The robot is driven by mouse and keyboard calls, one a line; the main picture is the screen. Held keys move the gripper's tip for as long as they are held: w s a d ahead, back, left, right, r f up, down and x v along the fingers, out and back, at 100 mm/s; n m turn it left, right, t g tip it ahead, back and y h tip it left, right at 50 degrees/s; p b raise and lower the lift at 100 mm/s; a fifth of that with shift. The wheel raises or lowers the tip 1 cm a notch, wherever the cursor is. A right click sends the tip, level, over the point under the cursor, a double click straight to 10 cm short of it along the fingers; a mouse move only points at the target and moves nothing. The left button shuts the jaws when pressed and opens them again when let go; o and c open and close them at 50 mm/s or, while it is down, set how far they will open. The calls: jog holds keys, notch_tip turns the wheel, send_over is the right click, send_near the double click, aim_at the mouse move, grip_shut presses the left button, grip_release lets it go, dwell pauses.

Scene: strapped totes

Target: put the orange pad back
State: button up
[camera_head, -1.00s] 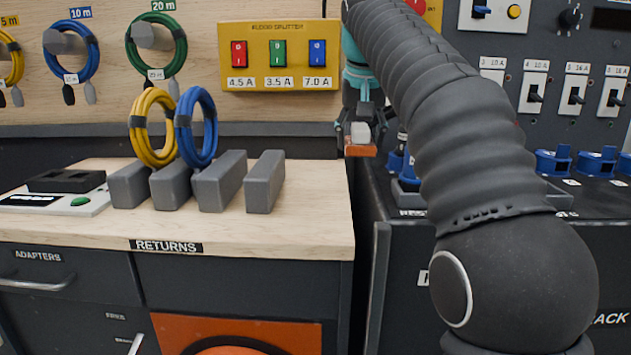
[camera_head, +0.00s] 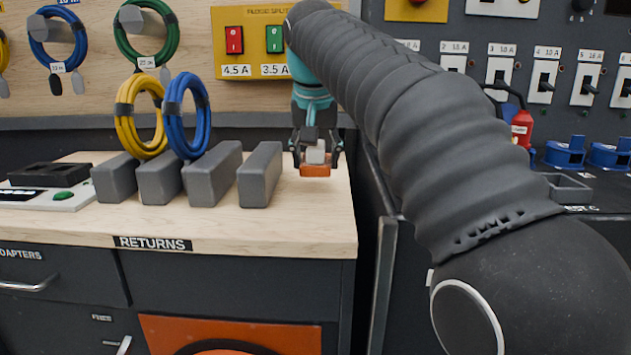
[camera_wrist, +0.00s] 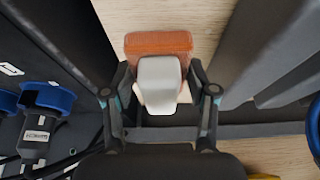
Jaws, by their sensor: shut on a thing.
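The orange pad (camera_head: 315,171) is a small orange block with a pale grey-white grip piece (camera_head: 315,153) on top. My gripper (camera_head: 316,158) is shut on the grip piece, with the pad hanging below it over the right end of the wooden bench top. In the wrist view the orange pad (camera_wrist: 158,43) shows past the white grip piece (camera_wrist: 160,82), between the two fingers of my gripper (camera_wrist: 160,90). Wood shows beneath the pad. I cannot tell how high it is above the bench.
Several grey blocks (camera_head: 260,174) stand in a row left of my gripper, with yellow (camera_head: 139,118) and blue (camera_head: 187,118) cable coils among them. A bench (camera_head: 300,222) labelled RETURNS bears them. A dark counter with blue connectors (camera_head: 565,153) lies right.

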aim_at(315, 174)
jog(key=shift+a+f+b, duration=0.1)
jog(key=shift+f+b, duration=0.55)
jog(key=shift+f, duration=1.4)
jog(key=shift+f, duration=0.15)
jog(key=o, duration=1.1)
jog(key=shift+r, duration=0.45)
jog(key=p+v, duration=0.3)
jog(key=v, duration=0.8)
jog(key=shift+s+r, duration=0.15)
jog(key=shift+r, duration=0.05)
